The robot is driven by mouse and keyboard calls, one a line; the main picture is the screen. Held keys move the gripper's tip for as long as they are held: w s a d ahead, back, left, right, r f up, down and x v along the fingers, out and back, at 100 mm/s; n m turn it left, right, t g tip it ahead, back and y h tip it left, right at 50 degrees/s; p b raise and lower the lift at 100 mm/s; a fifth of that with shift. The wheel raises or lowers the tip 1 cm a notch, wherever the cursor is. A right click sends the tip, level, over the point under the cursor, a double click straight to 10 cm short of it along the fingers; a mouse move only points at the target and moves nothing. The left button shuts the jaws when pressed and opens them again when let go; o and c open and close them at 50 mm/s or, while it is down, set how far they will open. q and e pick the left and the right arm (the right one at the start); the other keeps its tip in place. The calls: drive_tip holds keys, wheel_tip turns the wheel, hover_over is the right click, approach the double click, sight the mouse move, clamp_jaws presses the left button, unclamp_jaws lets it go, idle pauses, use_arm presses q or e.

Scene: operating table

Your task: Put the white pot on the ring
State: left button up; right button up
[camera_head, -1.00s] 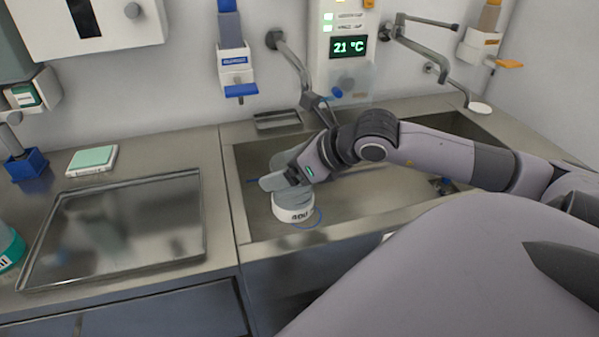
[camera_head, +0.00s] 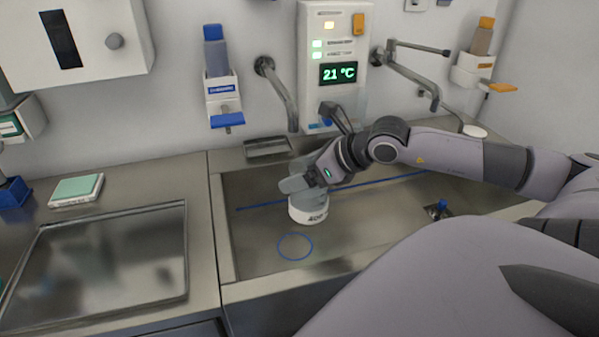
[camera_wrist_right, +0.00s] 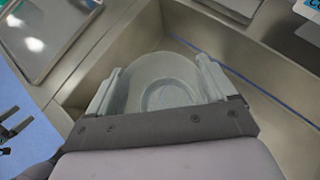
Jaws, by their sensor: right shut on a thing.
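The white pot (camera_head: 309,210) with dark lettering is upright in the sink basin, behind the blue ring (camera_head: 295,247) in the head view. The ring is a thin outline on the basin floor, fully visible and apart from the pot. My right gripper (camera_head: 304,186) is shut on the pot from above. In the right wrist view the pot (camera_wrist_right: 165,85) sits between the two fingers of the right gripper (camera_wrist_right: 160,90). I cannot tell whether the pot touches the basin floor.
A blue line (camera_head: 375,185) crosses the basin behind the pot. A tap (camera_head: 283,95) hangs at the back wall. A metal tray (camera_head: 105,262) lies on the left counter. A drain with a blue part (camera_head: 440,208) is at the right. The basin floor around the ring is clear.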

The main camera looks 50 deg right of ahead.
drive_tip(key=shift+w+d, duration=0.1)
drive_tip(key=shift+d, duration=0.3)
drive_tip(key=shift+f, duration=0.2)
wheel_tip(320, 180, down, 6)
drive_tip(key=shift+r+b, duration=0.2)
drive_tip(key=shift+b, duration=0.7)
use_arm(q)
wheel_tip(320, 180, down, 8)
drive_tip(key=d+b, duration=0.1)
drive_tip(key=b, duration=0.6)
drive_tip(key=shift+w+d+r, duration=0.15)
drive_tip(key=shift+w+d, duration=0.1)
drive_tip(key=shift+w, duration=0.2)
use_arm(e)
drive_tip(key=w+a+f, duration=0.1)
drive_tip(key=w+f, duration=0.3)
drive_tip(key=f, duration=0.5)
use_arm(q)
drive_tip(key=shift+b, duration=0.3)
